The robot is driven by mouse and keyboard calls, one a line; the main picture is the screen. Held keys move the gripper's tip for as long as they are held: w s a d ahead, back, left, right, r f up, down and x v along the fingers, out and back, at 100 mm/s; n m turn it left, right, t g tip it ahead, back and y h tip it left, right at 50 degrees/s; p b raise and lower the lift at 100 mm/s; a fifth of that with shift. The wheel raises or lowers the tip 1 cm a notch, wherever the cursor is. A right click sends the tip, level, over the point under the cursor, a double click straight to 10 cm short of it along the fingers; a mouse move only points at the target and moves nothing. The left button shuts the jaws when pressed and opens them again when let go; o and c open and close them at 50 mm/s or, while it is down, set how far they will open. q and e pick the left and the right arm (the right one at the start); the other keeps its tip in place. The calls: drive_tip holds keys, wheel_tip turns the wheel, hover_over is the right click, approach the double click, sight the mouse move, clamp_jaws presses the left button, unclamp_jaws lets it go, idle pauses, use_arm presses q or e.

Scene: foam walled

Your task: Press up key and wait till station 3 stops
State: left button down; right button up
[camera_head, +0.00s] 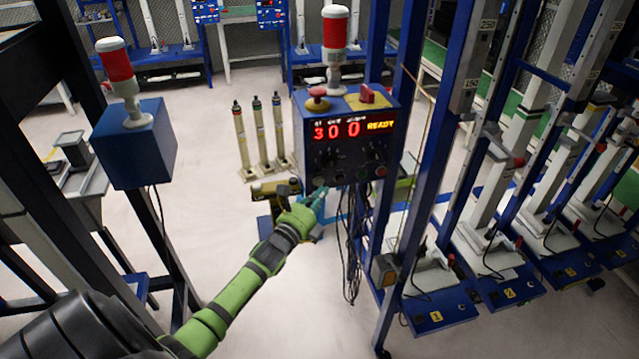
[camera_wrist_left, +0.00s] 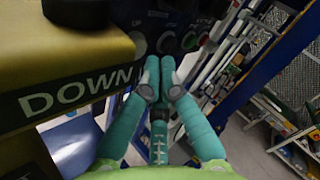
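The blue control box (camera_head: 312,150) shows red digits "3 0 0" and yellow "READY" on its display (camera_head: 352,130). Knobs and small buttons sit below the display. My left gripper (camera_head: 319,195) is just below the box's lower edge. In the left wrist view its teal fingers (camera_wrist_left: 158,82) are together with nothing between them, near the box's dark button panel (camera_wrist_left: 185,30). Contact cannot be told. A yellow box (camera_head: 272,187) marked "DOWN" is beside the gripper; it fills the left of the wrist view (camera_wrist_left: 75,60). My right gripper is not in view.
Numbered stations with blue bases stand at right, including 1 (camera_head: 440,314), 2 (camera_head: 512,292) and 3 (camera_head: 572,270). A blue post (camera_head: 430,140) stands right of the control box. Cables (camera_head: 352,245) hang below it. Another blue box with a red lamp (camera_head: 135,145) stands at left.

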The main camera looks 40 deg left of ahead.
use_arm(q)
drive_tip(key=shift+w+a, duration=0.1)
drive_tip(key=shift+w+a, duration=0.2)
drive_tip(key=shift+a, duration=0.05)
idle(0.3)
drive_tip(key=shift+w+a+b, duration=0.3)
drive_tip(key=shift+a+b, duration=0.05)
drive_tip(key=shift+b, duration=0.25)
idle(0.5)
drive_tip(key=shift+s+d, duration=0.1)
idle(0.3)
drive_tip(key=shift+s+d+p, duration=0.5)
drive_tip(key=shift+d+p, duration=0.05)
drive_tip(key=shift+d, duration=0.05)
drive_tip(key=s+d+p, duration=0.2)
drive_tip(key=s+d, duration=0.1)
drive_tip(key=shift+s+d, duration=0.1)
drive_tip(key=shift+d, duration=0.3)
